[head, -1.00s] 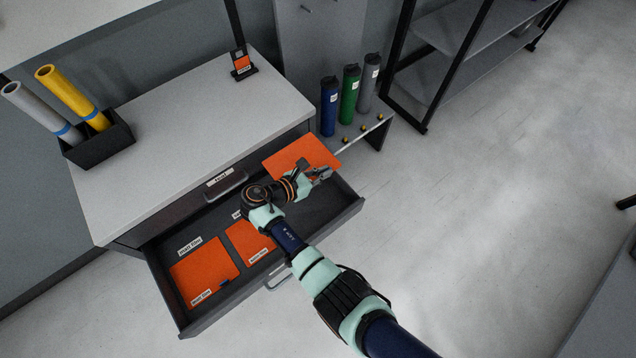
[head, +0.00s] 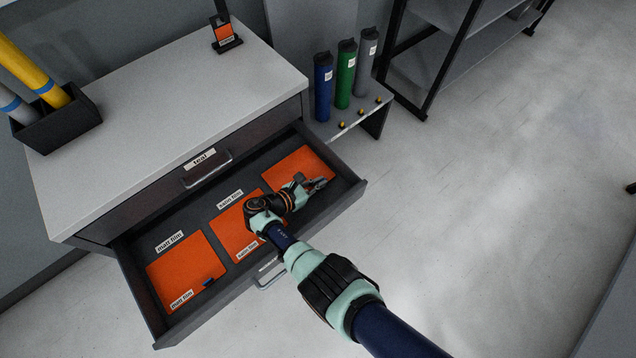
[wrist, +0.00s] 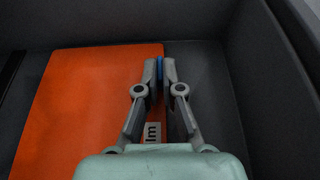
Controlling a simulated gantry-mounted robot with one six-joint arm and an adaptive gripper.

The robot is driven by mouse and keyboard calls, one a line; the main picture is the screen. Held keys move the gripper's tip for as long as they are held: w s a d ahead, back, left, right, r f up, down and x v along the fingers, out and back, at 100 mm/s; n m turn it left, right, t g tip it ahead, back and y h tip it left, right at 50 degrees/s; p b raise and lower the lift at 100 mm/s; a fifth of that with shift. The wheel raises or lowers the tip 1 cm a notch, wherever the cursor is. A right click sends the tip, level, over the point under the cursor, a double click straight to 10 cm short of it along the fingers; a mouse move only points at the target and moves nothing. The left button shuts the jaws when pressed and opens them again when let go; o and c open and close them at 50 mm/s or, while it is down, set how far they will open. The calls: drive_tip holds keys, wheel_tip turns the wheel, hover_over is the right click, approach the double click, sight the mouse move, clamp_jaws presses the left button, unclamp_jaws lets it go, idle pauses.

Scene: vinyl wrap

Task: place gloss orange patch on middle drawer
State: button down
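The gloss orange patch (head: 298,166) is a flat orange sheet in the right part of the open drawer (head: 345,201). It appears to lie flat on the floor there, though the arm hides part of it. In the wrist view the patch (wrist: 95,110) lies below and left of my gripper (wrist: 160,70). The fingertips are close together with a blue tab (wrist: 160,68) between them at the patch's right edge. A white label ending in "lm" (wrist: 153,132) is partly hidden by the fingers. In the head view my gripper (head: 318,184) is at the patch's front right side.
Orange patches labelled matt film (head: 185,265) and satin film (head: 232,225) lie in the drawer's left and middle parts. A closed drawer with a handle (head: 207,168) is above. Blue, green and grey rolls (head: 346,80) stand beyond the cabinet's right end.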

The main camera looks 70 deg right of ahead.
drive_tip(key=shift+f, duration=0.3)
drive_tip(key=shift+f, duration=0.15)
drive_tip(key=c, duration=1.3)
unclamp_jaws()
drive_tip(key=shift+a+r+p, duration=0.1)
drive_tip(key=shift+r+p, duration=0.25)
drive_tip(key=shift+p, duration=0.05)
drive_tip(key=p+v, duration=0.2)
drive_tip(key=v, duration=0.9)
drive_tip(key=shift+w+a, duration=0.2)
drive_tip(key=shift+a, duration=0.1)
